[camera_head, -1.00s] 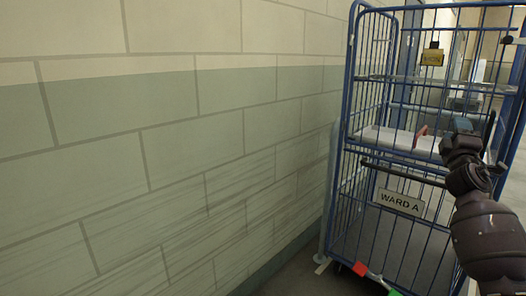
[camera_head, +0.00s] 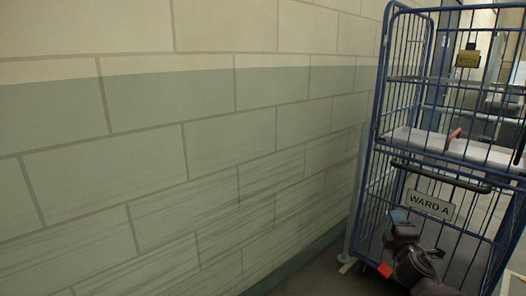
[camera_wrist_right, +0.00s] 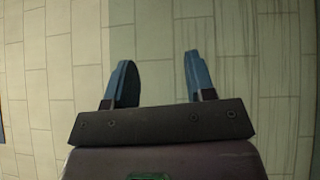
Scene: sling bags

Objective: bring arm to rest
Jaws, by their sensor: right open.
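My right gripper (camera_head: 400,216) is low in front of the blue cage trolley (camera_head: 368,130) in the head view, below its "WARD A" plate (camera_head: 431,205). In the right wrist view, the right gripper (camera_wrist_right: 158,80) shows two blue-grey fingers spread apart with nothing between them. Behind the fingers is the block wall. My left gripper is in neither view.
The block wall (camera_head: 150,120) fills the left and middle of the head view. A strip of dark floor (camera_head: 325,275) shows below.

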